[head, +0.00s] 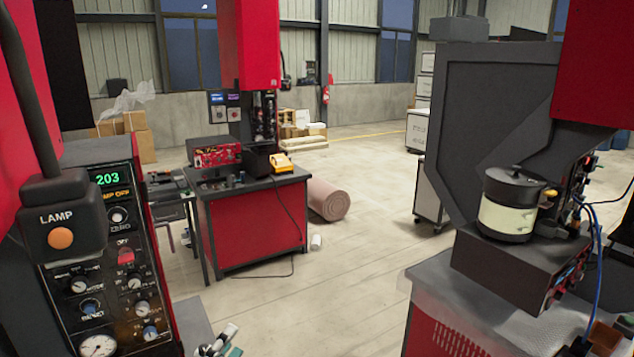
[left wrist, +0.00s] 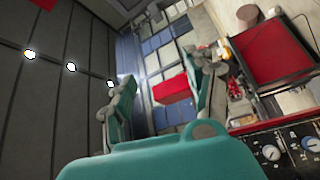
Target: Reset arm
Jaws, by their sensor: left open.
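My left gripper (head: 219,341) shows at the bottom edge of the head view, beside the control panel, with teal and pale parts. In the left wrist view its two teal fingers (left wrist: 161,88) are spread apart with nothing between them. It is open and empty, and the wrist view looks tilted across the hall. I cannot make out my right gripper in either view.
A control panel (head: 117,262) with dials and a lamp button box (head: 62,222) stands close on the left. A black and cream bowl feeder (head: 509,206) stands on the right. A red workbench (head: 252,226) is further back.

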